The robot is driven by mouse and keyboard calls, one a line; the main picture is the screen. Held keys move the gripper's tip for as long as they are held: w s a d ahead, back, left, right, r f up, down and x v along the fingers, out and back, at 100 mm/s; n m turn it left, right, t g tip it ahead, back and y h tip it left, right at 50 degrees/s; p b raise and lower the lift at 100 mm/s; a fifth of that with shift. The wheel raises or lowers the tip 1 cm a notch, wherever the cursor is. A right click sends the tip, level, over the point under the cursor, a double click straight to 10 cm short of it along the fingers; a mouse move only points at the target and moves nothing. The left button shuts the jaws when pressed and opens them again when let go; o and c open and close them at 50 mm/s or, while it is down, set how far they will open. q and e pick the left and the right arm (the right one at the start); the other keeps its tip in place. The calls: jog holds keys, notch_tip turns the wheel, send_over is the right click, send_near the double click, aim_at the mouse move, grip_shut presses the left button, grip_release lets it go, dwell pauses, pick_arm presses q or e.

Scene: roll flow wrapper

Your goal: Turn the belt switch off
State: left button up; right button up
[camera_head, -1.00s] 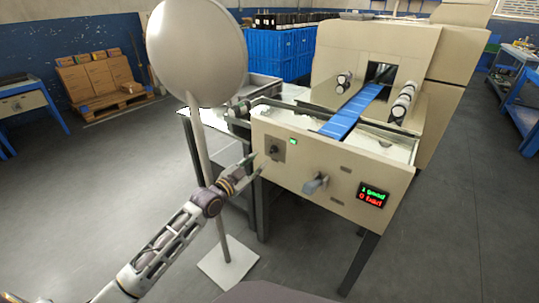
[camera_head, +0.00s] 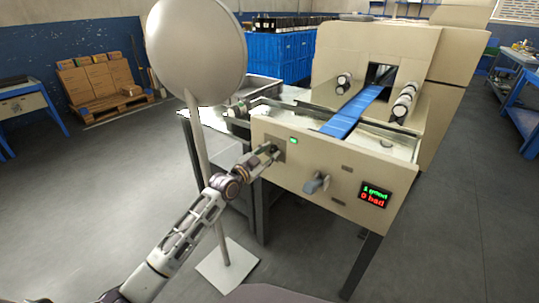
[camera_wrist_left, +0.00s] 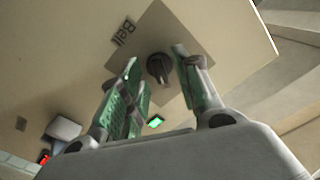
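The belt switch (camera_wrist_left: 158,67) is a dark round knob on a grey plate, beside the word "Belt" on the beige machine panel (camera_wrist_left: 75,40). My left gripper (camera_wrist_left: 157,62) is open, with its green-padded fingers on either side of the knob. I cannot tell whether they touch it. In the head view my left gripper (camera_head: 274,151) is at the panel's upper left and hides the switch. A small green lamp (camera_head: 294,141) is lit beside it; it also shows in the wrist view (camera_wrist_left: 155,122). My right gripper is not in view.
A grey lever handle (camera_head: 317,183) sticks out of the panel to the right. A display (camera_head: 375,195) reads "1 good, 0 bad". A blue belt (camera_head: 352,112) runs into the machine. A large round disc on a pole (camera_head: 197,50) stands close to my left arm.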

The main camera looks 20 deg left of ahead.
pick_arm(q)
jog(key=shift+w+d, duration=0.2)
jog(key=shift+w, duration=0.25)
jog(key=shift+c, duration=0.5)
grip_shut()
